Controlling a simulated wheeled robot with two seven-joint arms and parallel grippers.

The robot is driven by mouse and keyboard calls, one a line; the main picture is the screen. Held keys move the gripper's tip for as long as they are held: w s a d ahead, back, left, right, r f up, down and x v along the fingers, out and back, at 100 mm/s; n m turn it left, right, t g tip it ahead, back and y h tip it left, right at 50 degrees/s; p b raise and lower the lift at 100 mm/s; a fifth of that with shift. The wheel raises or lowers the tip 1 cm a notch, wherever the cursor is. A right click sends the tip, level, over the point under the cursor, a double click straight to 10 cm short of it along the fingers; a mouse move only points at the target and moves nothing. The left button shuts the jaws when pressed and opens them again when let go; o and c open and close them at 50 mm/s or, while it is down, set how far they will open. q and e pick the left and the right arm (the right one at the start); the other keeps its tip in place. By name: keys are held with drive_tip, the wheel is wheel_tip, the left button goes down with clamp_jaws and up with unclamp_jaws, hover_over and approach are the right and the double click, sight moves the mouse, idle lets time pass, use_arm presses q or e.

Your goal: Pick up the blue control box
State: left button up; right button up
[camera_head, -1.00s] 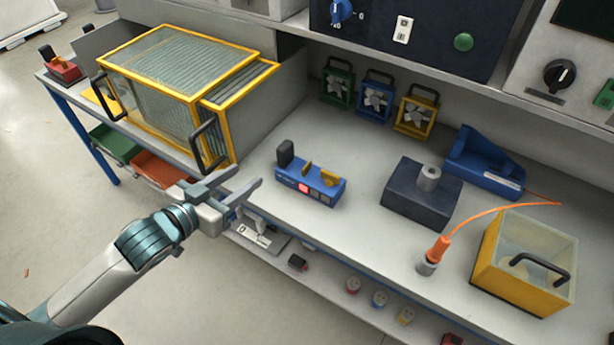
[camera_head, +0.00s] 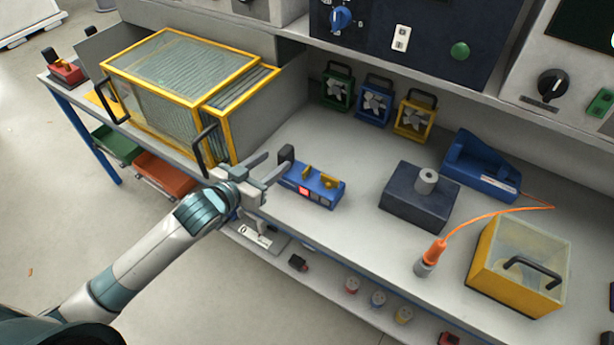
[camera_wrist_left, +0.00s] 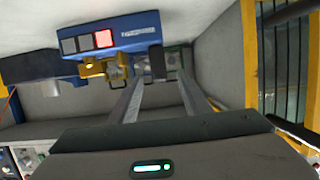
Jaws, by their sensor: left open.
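The blue control box (camera_head: 322,192) stands on the bench top, with a red lit button on its front, yellow parts on top and a black handle (camera_head: 286,157) at its left end. My left gripper (camera_head: 275,169) is open and empty, with its fingertips close to the handle end of the box. In the left wrist view the box (camera_wrist_left: 125,36) appears upside down, and the open fingers (camera_wrist_left: 158,85) reach towards its handle end, with the black handle (camera_wrist_left: 157,62) between their tips. I cannot tell whether the fingers touch it. My right gripper is not in view.
A yellow-framed glass cabinet (camera_head: 180,75) stands left of the gripper. Right of the box are a dark block with a metal post (camera_head: 415,200), an orange-cabled plug (camera_head: 432,253) and a yellow clear-topped box (camera_head: 515,270). Small framed fans (camera_head: 375,100) stand behind. Bench around the box is clear.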

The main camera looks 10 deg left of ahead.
sight(280, 157)
use_arm(q)
drive_tip(key=shift+w+d, duration=0.15)
drive_tip(key=shift+w, duration=0.3)
drive_tip(key=shift+w+d+f, duration=0.1)
drive_tip(key=shift+w+f, duration=0.1)
drive_tip(key=shift+f, duration=0.05)
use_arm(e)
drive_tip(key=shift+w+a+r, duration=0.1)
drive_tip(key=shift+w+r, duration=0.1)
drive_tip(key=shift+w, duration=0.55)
use_arm(q)
drive_tip(key=shift+w, duration=0.1)
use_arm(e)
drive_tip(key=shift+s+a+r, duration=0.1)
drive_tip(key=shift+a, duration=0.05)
use_arm(q)
drive_tip(key=shift+w+d+r+p, duration=0.1)
drive_tip(key=shift+w+p, duration=0.1)
drive_tip(key=shift+p, duration=0.1)
drive_tip(key=p+x, duration=0.1)
drive_tip(key=x, duration=0.2)
drive_tip(key=shift+w+d, duration=0.15)
drive_tip(key=shift+w, duration=0.2)
drive_tip(key=shift+w+d+f+p, duration=0.15)
drive_tip(key=shift+w+f+p, duration=0.05)
drive_tip(key=shift+w+p, duration=0.15)
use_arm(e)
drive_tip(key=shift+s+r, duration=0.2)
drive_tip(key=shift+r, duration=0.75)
